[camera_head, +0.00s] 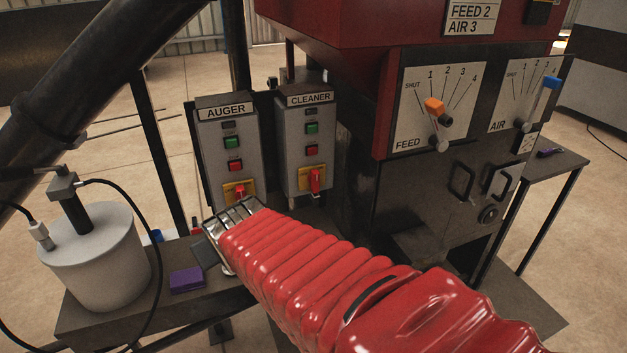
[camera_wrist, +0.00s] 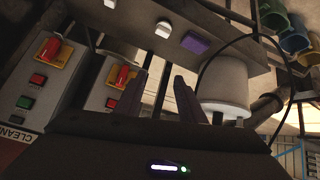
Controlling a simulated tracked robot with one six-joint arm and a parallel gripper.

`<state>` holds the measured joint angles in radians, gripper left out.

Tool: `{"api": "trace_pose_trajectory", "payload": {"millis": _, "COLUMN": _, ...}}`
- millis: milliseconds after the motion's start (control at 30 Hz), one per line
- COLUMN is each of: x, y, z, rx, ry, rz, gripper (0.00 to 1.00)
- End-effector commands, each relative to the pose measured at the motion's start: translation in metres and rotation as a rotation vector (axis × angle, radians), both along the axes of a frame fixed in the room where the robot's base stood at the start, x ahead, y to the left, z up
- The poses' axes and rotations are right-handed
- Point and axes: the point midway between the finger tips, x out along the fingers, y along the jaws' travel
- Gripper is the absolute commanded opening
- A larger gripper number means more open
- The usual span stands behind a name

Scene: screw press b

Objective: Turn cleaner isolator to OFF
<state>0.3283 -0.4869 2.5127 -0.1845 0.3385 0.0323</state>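The CLEANER box (camera_head: 308,140) is a grey panel with a green button, a red button and a red isolator handle (camera_head: 315,180) on a yellow plate. That handle stands about upright in the head view. In the wrist view the box is at the left, upside down, with its red isolator handle (camera_wrist: 48,50) near the upper left. My gripper (camera_wrist: 164,82) shows two dark fingers apart with nothing between them. In the head view its metal end (camera_head: 234,218) is below and left of the cleaner handle, in front of the AUGER box's foot; the fingertips are unclear there.
The AUGER box (camera_head: 226,145) stands just left, with a similar red handle (camera_head: 239,192). A shelf holds a white canister (camera_head: 95,255) with cables and a purple block (camera_head: 187,280). The dark machine with its FEED dial (camera_head: 437,105) stands to the right.

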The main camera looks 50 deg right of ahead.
Motion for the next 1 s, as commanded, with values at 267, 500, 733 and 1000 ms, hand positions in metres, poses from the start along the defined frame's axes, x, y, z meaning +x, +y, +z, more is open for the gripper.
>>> {"api": "trace_pose_trajectory", "payload": {"millis": 267, "x": 0.023, "y": -0.099, "z": -0.016, "rx": -0.106, "ry": -0.141, "rz": -0.099, "gripper": 0.36}}
{"api": "trace_pose_trajectory", "payload": {"millis": 500, "x": 0.022, "y": -0.168, "z": -0.03, "rx": -0.168, "ry": -0.267, "rz": -0.133, "gripper": 0.36}}
{"api": "trace_pose_trajectory", "payload": {"millis": 733, "x": 0.004, "y": -0.221, "z": -0.045, "rx": -0.198, "ry": -0.398, "rz": -0.153, "gripper": 0.36}}
{"api": "trace_pose_trajectory", "payload": {"millis": 1000, "x": -0.036, "y": -0.263, "z": -0.06, "rx": -0.2, "ry": -0.581, "rz": -0.175, "gripper": 0.36}}
